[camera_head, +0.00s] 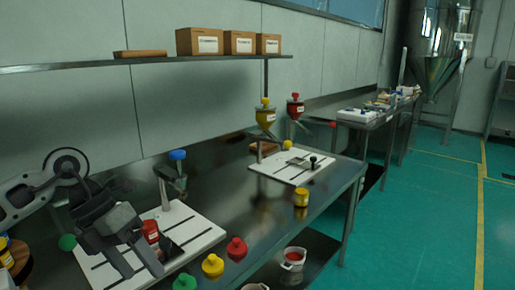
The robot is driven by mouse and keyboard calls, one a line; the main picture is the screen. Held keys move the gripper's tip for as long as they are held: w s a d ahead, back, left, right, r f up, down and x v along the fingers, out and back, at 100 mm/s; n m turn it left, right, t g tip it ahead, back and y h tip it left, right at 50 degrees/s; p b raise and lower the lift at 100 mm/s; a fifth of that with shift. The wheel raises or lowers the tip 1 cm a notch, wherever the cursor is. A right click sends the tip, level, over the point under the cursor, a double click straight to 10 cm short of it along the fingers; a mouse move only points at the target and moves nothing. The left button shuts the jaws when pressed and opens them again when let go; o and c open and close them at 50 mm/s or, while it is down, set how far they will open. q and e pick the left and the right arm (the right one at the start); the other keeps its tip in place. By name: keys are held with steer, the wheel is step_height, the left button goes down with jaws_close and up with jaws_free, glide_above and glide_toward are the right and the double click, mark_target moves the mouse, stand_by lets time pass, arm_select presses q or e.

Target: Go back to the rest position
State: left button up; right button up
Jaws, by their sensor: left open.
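My left gripper (143,272) hangs over the near white board (197,240) at the lower left, its two fingers apart. A red container (150,231) stands on that board just behind the fingers and is partly hidden by them. I cannot tell whether they touch, but nothing shows held between the fingers. A stand with a blue-topped part (177,155) rises at the back of the board. My right gripper is not in view.
Yellow (212,266), red (236,249) and green (185,282) knobbed pieces lie near the bench's front edge. A yellow jar (300,198) stands farther right, before a second white board (273,174). A shelf (90,66) with boxes runs above. The bench middle is fairly clear.

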arm_select(q)
steer(key=s+d+n+h+b, duration=0.1)
steer(key=s+d+n+h, duration=0.3)
steer(key=d+h, duration=1.15)
step_height(320, 180, down, 8)
steer(key=w+a+n+t+y+b, duration=0.1)
steer(key=w+n+t+y, duration=0.2)
steer(key=n+t+y, duration=1.25)
steer(key=s+a+f+n+g+y, duration=0.1)
steer(key=s+a+f+n+g, duration=0.1)
steer(key=s+f+n, duration=0.4)
steer(key=s+a+f+n+g+y, duration=0.1)
steer(key=s+f+n, duration=0.5)
steer(key=f+n, duration=0.6)
steer(key=a+f+g+b, duration=0.1)
steer(key=a, duration=0.1)
steer(key=shift+a, duration=0.35)
